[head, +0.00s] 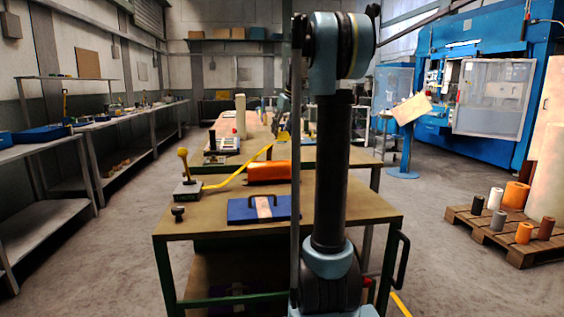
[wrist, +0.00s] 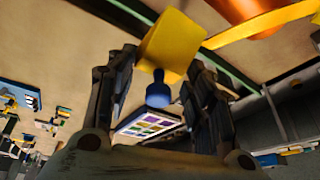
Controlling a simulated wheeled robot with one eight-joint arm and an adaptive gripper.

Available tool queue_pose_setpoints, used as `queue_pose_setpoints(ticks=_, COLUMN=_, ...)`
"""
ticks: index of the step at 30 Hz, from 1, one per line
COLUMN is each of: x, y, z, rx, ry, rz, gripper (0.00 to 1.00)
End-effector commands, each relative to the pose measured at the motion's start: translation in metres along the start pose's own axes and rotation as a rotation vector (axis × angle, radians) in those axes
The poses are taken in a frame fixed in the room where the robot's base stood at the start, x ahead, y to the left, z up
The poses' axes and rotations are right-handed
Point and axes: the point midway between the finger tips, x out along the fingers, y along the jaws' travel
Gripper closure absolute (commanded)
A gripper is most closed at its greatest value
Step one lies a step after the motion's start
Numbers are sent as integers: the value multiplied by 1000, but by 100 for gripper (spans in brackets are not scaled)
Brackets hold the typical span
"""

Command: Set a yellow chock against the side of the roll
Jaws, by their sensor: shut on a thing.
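The yellow chock (wrist: 172,42) is a block with a blue knob (wrist: 158,92), held between the fingertips of my gripper (wrist: 163,68) in the wrist view. The orange roll (head: 268,171) lies on its side across the near bench, behind a blue plate. Part of an orange surface, apparently the roll (wrist: 238,10), shows at the top right of the wrist view, beyond the chock. A gap appears between chock and roll, but its depth is unclear.
A yellow strip (head: 238,180) runs along the bench from a grey block with a yellow-knobbed lever (head: 184,172). The blue plate (head: 245,213) has a dark handle. A small dark knob (head: 178,213) sits at the left edge. A pallet (head: 480,235) with several rolls stands right.

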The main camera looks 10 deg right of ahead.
Motion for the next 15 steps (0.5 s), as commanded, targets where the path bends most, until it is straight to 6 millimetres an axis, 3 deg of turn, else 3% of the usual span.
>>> queue_pose_setpoints(ticks=4, x=22, y=3, z=9, rx=1, ry=0, rz=1, gripper=77)
queue_pose_setpoints(ticks=15, x=50, y=5, z=21, rx=1, ry=0, rz=1, gripper=77)
